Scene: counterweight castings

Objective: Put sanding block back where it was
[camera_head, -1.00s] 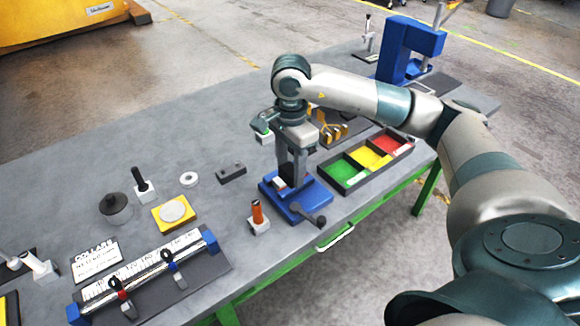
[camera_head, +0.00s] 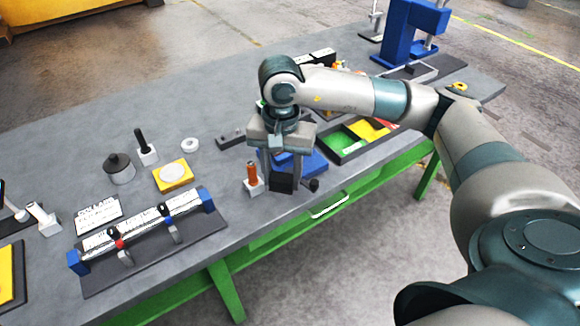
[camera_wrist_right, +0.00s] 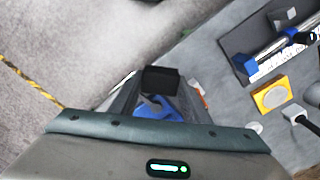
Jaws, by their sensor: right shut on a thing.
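My right gripper (camera_head: 282,180) points down near the front edge of the workbench, in front of the blue fixture (camera_head: 312,162). It is shut on a dark block, which I take to be the sanding block (camera_head: 282,184). In the right wrist view the same black block (camera_wrist_right: 160,80) sits between the fingertips (camera_wrist_right: 150,92), with the blue fixture (camera_wrist_right: 158,108) below. The gripper hides part of the fixture. I cannot tell whether the block touches anything below. My left gripper is not in view.
An orange-handled tool in a white holder (camera_head: 254,185) stands close left of the gripper. A tray with green and yellow compartments (camera_head: 345,157) lies to the right. A collar gauge rack (camera_head: 190,240), yellow pad (camera_head: 187,186) and dark weight (camera_head: 119,169) are left. A blue press (camera_head: 398,48) stands behind.

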